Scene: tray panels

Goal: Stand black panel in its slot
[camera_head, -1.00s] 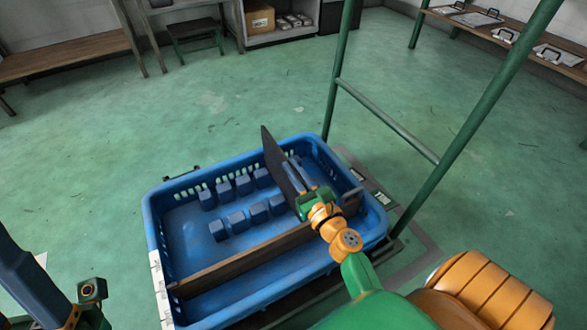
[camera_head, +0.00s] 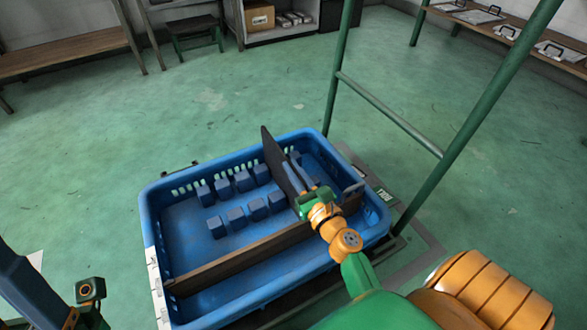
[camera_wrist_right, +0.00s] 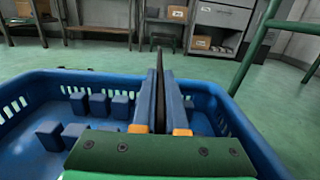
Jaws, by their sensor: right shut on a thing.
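My right gripper (camera_head: 306,190) is shut on the black panel (camera_head: 276,158) and holds it upright, at the right part of the blue tray (camera_head: 150,222). In the right wrist view the panel (camera_wrist_right: 160,72) shows edge-on between two blue fingers. Two rows of blue blocks (camera_head: 237,217) stand on the tray floor with gaps between them. The panel is beside the right end of these rows. Its lower edge is hidden by the gripper and blocks, so I cannot tell whether it sits in a slot. Only part of my left arm shows at lower left; its fingers are not seen.
A long brown divider (camera_head: 235,258) crosses the near part of the tray. A green post frame (camera_head: 385,112) rises behind the tray on the right. A bench (camera_head: 65,55) and shelves stand far back.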

